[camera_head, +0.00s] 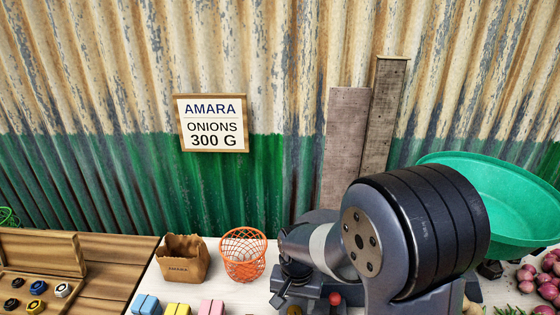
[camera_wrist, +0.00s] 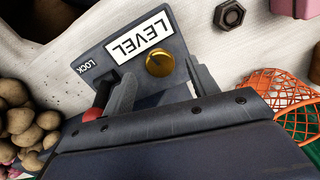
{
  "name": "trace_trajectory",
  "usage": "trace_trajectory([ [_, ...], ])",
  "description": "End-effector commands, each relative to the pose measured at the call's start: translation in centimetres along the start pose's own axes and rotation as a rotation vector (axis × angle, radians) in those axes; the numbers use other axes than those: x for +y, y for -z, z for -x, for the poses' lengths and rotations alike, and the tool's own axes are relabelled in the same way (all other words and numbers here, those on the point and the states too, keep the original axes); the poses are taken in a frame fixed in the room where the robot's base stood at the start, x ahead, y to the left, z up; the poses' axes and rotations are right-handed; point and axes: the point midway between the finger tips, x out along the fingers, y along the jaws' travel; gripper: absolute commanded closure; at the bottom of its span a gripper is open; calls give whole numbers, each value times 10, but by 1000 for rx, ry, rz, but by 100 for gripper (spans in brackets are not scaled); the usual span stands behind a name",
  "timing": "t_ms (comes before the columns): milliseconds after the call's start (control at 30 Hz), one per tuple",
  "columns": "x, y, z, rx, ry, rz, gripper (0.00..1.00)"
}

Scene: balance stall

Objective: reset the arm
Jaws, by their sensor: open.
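My gripper (camera_wrist: 160,88) shows in the wrist view with its two fingers apart and nothing between them. Just beyond the fingertips is a grey plate marked LEVEL and LOCK (camera_wrist: 102,58), with a brass knob (camera_wrist: 160,63). A red lever (camera_wrist: 100,98) stands beside the left finger; whether they touch is unclear. In the head view my arm (camera_head: 370,240) reaches over the right half of the white counter, bent low, and its bulk hides much of what lies behind it. A red ball (camera_head: 335,298) shows under the arm.
Blue, yellow and pink blocks (camera_head: 212,307) sit in front. A green pan (camera_head: 500,195) and onions (camera_head: 545,280) are at right. A hex nut (camera_wrist: 229,14) lies on the counter.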

Motion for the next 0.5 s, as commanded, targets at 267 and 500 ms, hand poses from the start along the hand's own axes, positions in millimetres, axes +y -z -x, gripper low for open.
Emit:
trace_trajectory([
  [267, 0, 0, -26, 1, 0, 22, 44],
  [500, 0, 0, -26, 1, 0, 46, 44],
])
